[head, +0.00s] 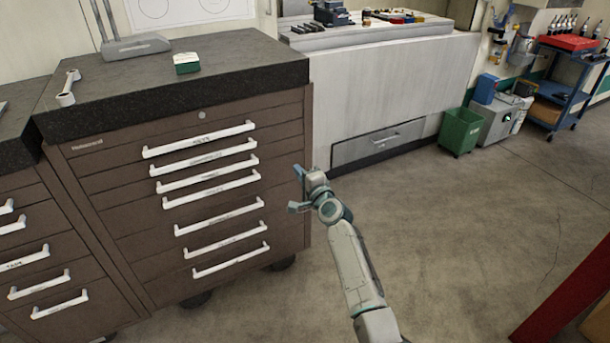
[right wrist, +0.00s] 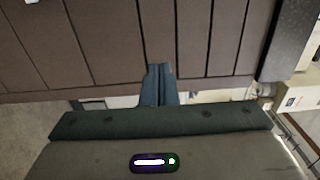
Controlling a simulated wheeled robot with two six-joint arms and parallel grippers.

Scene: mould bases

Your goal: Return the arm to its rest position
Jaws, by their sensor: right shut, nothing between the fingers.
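My right arm reaches up from the bottom of the head view. My right gripper (head: 297,188) is in front of the right edge of the brown drawer cabinet (head: 125,222). In the right wrist view the gripper's fingers (right wrist: 159,72) are together and empty, with the brown cabinet face (right wrist: 110,40) beyond them. I cannot tell the exact gap between the fingertips and the cabinet. The cabinet's drawers look closed. My left gripper is not in view.
A green bin (head: 460,131), a blue cart (head: 565,85) and a red object (head: 565,290) stand to the right. The grey floor (head: 450,220) between is clear.

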